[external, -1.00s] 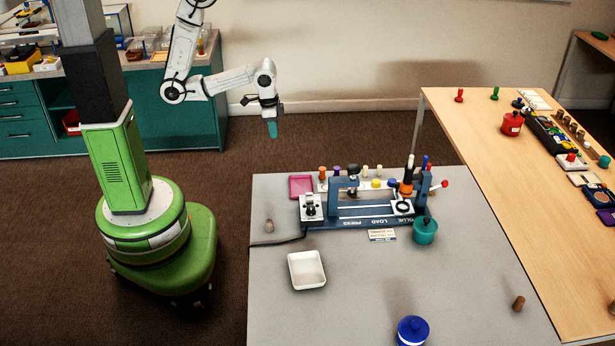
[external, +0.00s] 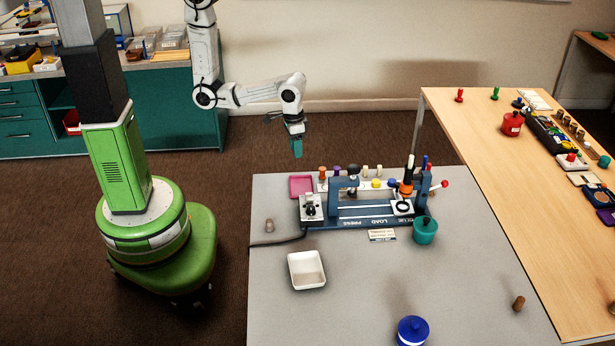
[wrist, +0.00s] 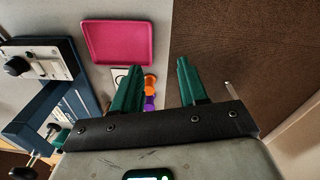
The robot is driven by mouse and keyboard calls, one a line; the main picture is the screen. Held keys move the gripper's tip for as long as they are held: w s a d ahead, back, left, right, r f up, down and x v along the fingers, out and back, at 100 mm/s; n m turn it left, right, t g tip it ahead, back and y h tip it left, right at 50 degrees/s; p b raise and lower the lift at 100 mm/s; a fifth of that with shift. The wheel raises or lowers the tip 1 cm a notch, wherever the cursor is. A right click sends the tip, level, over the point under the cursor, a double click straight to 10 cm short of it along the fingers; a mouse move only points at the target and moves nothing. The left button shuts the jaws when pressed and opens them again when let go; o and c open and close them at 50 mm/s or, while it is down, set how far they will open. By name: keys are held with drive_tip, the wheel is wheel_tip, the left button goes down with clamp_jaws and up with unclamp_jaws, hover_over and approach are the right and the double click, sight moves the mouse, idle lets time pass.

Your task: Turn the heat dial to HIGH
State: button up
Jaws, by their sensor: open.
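My gripper (external: 297,150) hangs in the air behind the table's back left edge, apart from the dial. Its teal fingers (wrist: 159,66) are apart with nothing between them.
A pink tray (external: 301,186) lies behind the panel; the wrist view shows it too (wrist: 117,60). Coloured pegs (external: 323,172) stand behind the press. A white bowl (external: 307,270), a teal pot (external: 425,231) and a blue pot (external: 412,331) are on the table. Its front left is clear.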

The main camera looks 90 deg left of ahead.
drive_tip(key=shift+o, duration=1.2)
drive_tip(key=w+d+r+n, duration=0.2)
drive_tip(key=w+d+n, duration=0.1)
drive_tip(key=d, duration=1)
drive_tip(key=shift+w, duration=0.65)
wheel_tip(320, 180, up, 4)
drive_tip(key=r+n, duration=0.1)
drive_tip(key=n, duration=0.2)
hover_over(311, 207)
drive_tip(key=shift+g, duration=0.3)
wheel_tip(311, 207, down, 11)
drive_tip(key=shift+f, duration=0.1)
drive_tip(key=c, duration=1.1)
